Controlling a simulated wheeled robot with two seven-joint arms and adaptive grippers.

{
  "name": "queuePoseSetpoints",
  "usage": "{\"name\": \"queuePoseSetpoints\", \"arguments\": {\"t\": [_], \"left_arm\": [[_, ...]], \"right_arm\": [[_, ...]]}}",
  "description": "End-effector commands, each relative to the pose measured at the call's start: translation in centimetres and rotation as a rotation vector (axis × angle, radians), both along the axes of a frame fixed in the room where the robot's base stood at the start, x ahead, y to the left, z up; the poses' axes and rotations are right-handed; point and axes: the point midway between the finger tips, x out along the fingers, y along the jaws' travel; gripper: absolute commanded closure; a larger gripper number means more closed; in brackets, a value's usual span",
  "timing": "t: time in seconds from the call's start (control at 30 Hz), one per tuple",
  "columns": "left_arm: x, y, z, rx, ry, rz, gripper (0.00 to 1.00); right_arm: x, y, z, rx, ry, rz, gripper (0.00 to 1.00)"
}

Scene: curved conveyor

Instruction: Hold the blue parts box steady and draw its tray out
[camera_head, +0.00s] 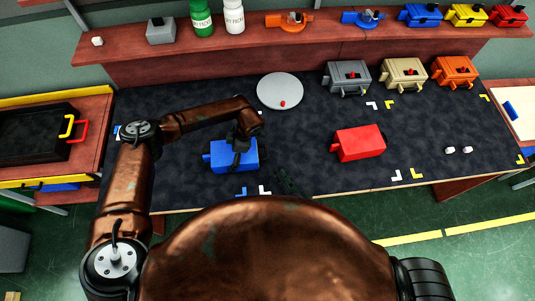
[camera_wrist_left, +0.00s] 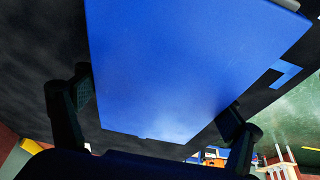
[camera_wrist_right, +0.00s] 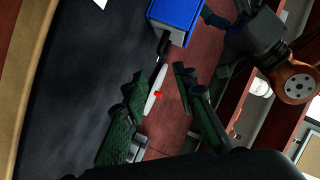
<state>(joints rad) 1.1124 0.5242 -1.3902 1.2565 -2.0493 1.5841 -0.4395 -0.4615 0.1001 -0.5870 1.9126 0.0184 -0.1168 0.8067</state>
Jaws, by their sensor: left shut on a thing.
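The blue parts box (camera_head: 222,158) lies on the dark mat near the front edge, with a small blue handle (camera_head: 206,157) at its left end. My left gripper (camera_head: 241,143) reaches over it from above and is shut on it. In the left wrist view the box (camera_wrist_left: 190,65) fills the space between the two fingers. My right gripper (camera_head: 288,182) is low over the mat, right of the box and apart from it. In the right wrist view its fingers (camera_wrist_right: 160,73) are spread and empty, with the box (camera_wrist_right: 178,14) ahead. I cannot make out the tray separately.
A red box (camera_head: 360,143) lies to the right on the mat. A round grey plate (camera_head: 280,90) with a small red piece is behind. Grey, tan and orange boxes (camera_head: 404,73) stand at the back right. Corner marks (camera_head: 397,176) lie on the mat.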

Motion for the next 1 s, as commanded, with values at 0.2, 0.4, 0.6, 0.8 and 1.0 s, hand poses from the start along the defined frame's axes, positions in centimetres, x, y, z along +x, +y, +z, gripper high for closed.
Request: {"name": "queuePoseSetpoints", "arguments": {"t": [0.2, 0.4, 0.6, 0.8, 1.0], "left_arm": [[0.0, 0.0, 0.0, 0.001, 0.001, 0.0, 0.52], [0.0, 0.0, 0.0, 0.001, 0.001, 0.0, 0.52], [0.0, 0.0, 0.0, 0.001, 0.001, 0.0, 0.52], [0.0, 0.0, 0.0, 0.001, 0.001, 0.0, 0.52], [0.0, 0.0, 0.0, 0.001, 0.001, 0.0, 0.52]], "right_arm": [[1.0, 0.6, -0.1, 0.024, -0.009, -0.01, 0.74], [4.4, 2.3, -0.9, 0.022, -0.009, -0.008, 0.74], [7.6, 4.0, -1.8, 0.023, -0.008, -0.008, 0.74], [9.6, 5.0, -2.3, 0.022, -0.008, -0.008, 0.74], [10.1, 5.2, -2.5, 0.021, -0.007, -0.009, 0.74]]}}
